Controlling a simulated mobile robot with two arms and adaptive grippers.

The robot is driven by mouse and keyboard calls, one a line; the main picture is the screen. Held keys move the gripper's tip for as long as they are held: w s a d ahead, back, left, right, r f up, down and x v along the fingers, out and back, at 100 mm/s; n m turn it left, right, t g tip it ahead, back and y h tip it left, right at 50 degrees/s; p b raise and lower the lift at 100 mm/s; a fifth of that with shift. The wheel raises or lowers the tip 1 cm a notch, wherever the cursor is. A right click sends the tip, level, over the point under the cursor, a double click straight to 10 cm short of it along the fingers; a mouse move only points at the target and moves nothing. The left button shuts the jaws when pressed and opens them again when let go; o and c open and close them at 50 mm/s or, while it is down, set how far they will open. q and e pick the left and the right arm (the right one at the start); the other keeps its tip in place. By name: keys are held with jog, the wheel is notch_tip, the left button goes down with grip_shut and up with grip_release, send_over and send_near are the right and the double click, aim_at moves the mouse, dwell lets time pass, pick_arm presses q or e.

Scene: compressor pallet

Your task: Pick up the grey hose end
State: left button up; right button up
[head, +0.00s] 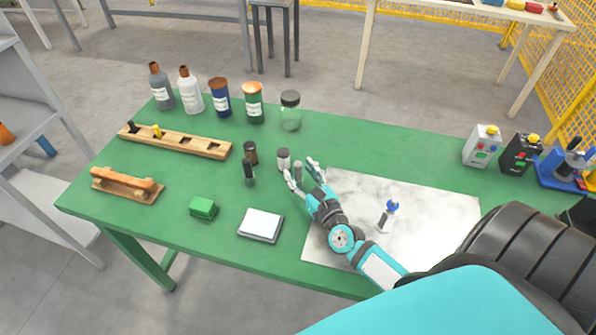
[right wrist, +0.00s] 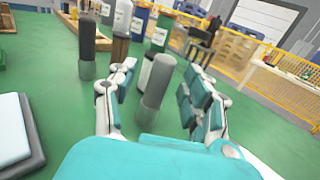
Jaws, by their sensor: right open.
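The grey hose end (head: 298,172) is a short upright cylinder on the green table, just left of the pale sheet. In the right wrist view the grey hose end (right wrist: 156,88) stands between the spread fingers of my right gripper (right wrist: 158,95), with space visible on both sides. In the head view my right gripper (head: 305,175) is open around it. My left gripper is not in view.
A green block (head: 203,207) and a white pad (head: 261,224) lie left. A blue-topped piece (head: 388,215) stands on the pale sheet (head: 440,215).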

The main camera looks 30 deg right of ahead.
jog(key=shift+w+d+f, duration=0.1)
jog(key=shift+w, duration=0.8)
jog(key=shift+c, duration=0.3)
grip_shut()
